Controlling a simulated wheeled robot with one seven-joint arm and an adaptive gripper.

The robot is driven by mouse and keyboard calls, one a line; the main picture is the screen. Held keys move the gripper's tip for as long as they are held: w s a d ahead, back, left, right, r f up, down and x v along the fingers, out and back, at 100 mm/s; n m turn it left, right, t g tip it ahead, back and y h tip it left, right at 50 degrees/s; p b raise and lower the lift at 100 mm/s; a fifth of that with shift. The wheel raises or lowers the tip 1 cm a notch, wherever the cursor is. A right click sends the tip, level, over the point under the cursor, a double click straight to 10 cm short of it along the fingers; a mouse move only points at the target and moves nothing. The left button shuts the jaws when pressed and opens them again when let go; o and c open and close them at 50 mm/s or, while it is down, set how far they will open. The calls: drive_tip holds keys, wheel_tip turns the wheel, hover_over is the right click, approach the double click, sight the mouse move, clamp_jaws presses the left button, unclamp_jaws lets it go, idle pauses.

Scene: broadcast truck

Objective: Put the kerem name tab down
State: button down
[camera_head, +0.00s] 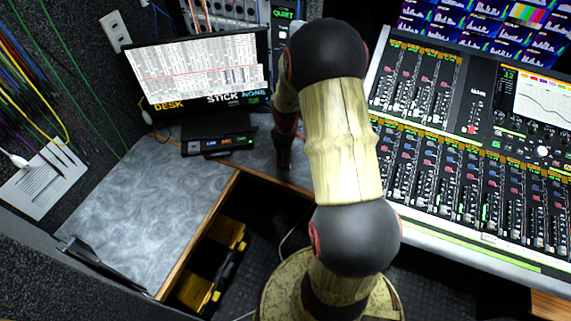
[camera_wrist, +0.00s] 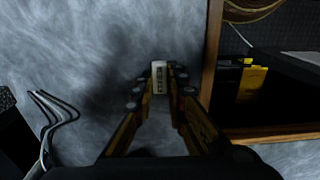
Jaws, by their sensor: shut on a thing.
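The kerem name tab (camera_wrist: 159,77) is a small pale piece with dark lettering, too small to read. It shows between the fingertips in the wrist view, over the grey mottled desk top. My gripper (camera_wrist: 159,80) is shut on it. I cannot tell whether the tab touches the desk (camera_wrist: 90,60). In the head view my arm hides the tab, and the gripper end is a dark shape over the right part of the desk (camera_head: 140,205).
A monitor (camera_head: 200,75) and a small black box unit (camera_head: 217,145) stand at the back. An open recess with yellow-black cases (camera_head: 215,265) lies beyond the desk's wooden edge (camera_wrist: 210,80). A mixing console (camera_head: 470,150) is on the right.

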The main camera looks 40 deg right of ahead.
drive_tip(key=shift+f, duration=0.15)
drive_tip(key=c, duration=1.9)
unclamp_jaws()
drive_tip(key=shift+o, duration=0.5)
wheel_tip(320, 180, up, 12)
drive_tip(key=p, duration=0.5)
drive_tip(key=a+r+m+t, duration=0.2)
drive_tip(key=a+r, duration=1)
drive_tip(key=r, duration=0.4)
drive_tip(key=s+a+r+m+t, duration=0.1)
drive_tip(key=s+a+r, duration=0.3)
drive_tip(key=s+a, duration=0.3)
drive_tip(key=s+a+r+m+t, duration=0.1)
drive_tip(key=s+a+r+t, duration=0.1)
drive_tip(key=s+a+r, duration=0.3)
drive_tip(key=s+a, duration=0.2)
drive_tip(key=a, duration=0.1)
drive_tip(key=shift+s+r+m+t, duration=0.3)
